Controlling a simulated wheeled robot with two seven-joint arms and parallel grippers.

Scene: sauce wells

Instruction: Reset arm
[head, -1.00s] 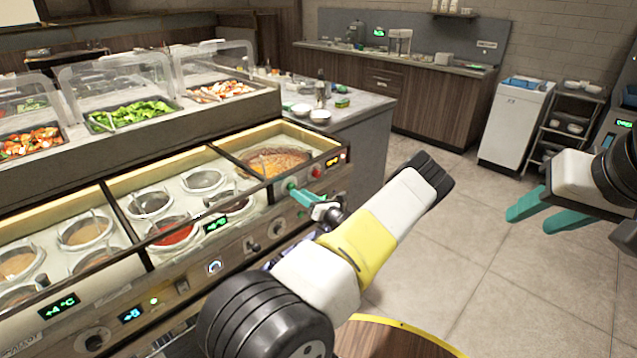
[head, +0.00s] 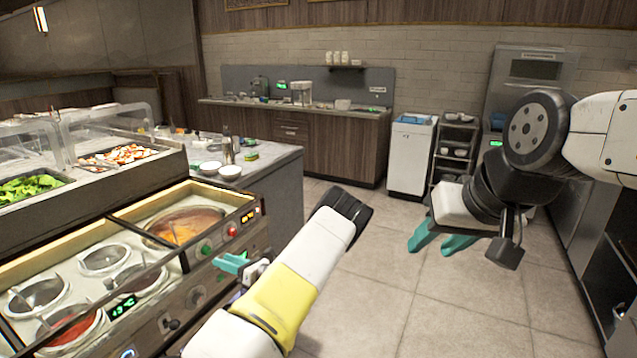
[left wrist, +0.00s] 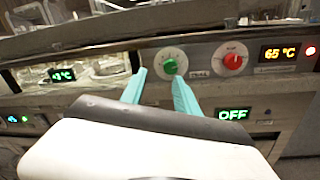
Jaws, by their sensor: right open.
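My left gripper (head: 232,263) is in front of the counter's control panel in the head view. In the left wrist view its two teal fingers (left wrist: 158,88) are apart, with nothing between them that I can see held. A green knob (left wrist: 170,66) shows just beyond the fingertips; it also shows in the head view (head: 206,250). Whether a finger touches it is unclear. My right gripper (head: 441,241) hangs over the open floor at the right of the head view, teal fingers apart and empty.
The sauce counter (head: 190,300) holds several round wells and a larger pan of orange sauce (head: 186,226). A red knob (left wrist: 231,59) sits beside a 65 °C display. A white cabinet (head: 411,155) and shelf rack (head: 455,150) stand at the back. The tiled floor (head: 390,290) is clear.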

